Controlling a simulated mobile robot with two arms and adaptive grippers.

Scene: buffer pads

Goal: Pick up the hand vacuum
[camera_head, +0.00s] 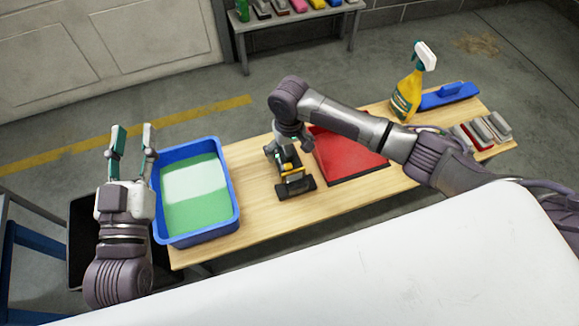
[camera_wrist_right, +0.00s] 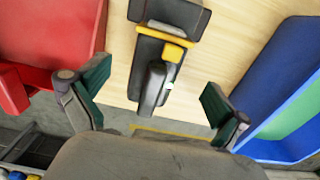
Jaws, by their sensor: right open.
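The hand vacuum (camera_head: 295,187) is black with yellow parts and lies on the wooden table between the blue tub and the red tray. It also shows in the right wrist view (camera_wrist_right: 172,14), with its dark handle pointing toward my gripper. My right gripper (camera_head: 287,146) is over the vacuum's far end, partly hidden by my arm in the head view. In the wrist view its two green-padded fingers (camera_wrist_right: 153,92) are spread, one each side of the handle, with no contact visible. My left gripper (camera_head: 132,140) is open and empty, left of the tub.
The blue tub (camera_head: 235,212) holds green and white contents. A red tray (camera_head: 340,152) lies close to the vacuum. A yellow spray bottle (camera_head: 407,95), a blue brush (camera_head: 450,96) and several small pads (camera_head: 483,132) occupy the table's right end.

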